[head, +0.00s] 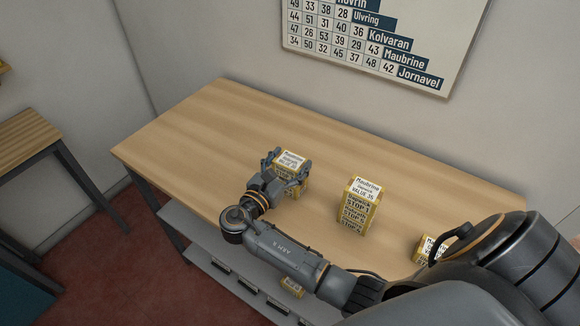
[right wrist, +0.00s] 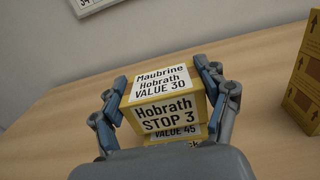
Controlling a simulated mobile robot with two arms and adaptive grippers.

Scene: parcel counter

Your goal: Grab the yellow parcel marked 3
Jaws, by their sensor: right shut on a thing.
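The yellow parcel marked STOP 3 (right wrist: 165,113) has a white top label reading Maubrine, Hobrath, VALUE 30. My right gripper (right wrist: 161,78) is shut on it, with one finger against each side. In the head view the held parcel (head: 291,160) and the right gripper (head: 287,163) are over the middle of the counter. Another yellow parcel (right wrist: 172,133), its label reading VALUE 45, is directly beneath; I cannot tell whether the two touch. My left gripper is not in view.
A stack of yellow parcels (head: 358,207) stands to the right on the wooden counter (head: 200,125). Another yellow parcel (head: 425,247) is partly hidden by my arm. One more parcel (head: 292,287) shows low down below the counter. The counter's left part is clear.

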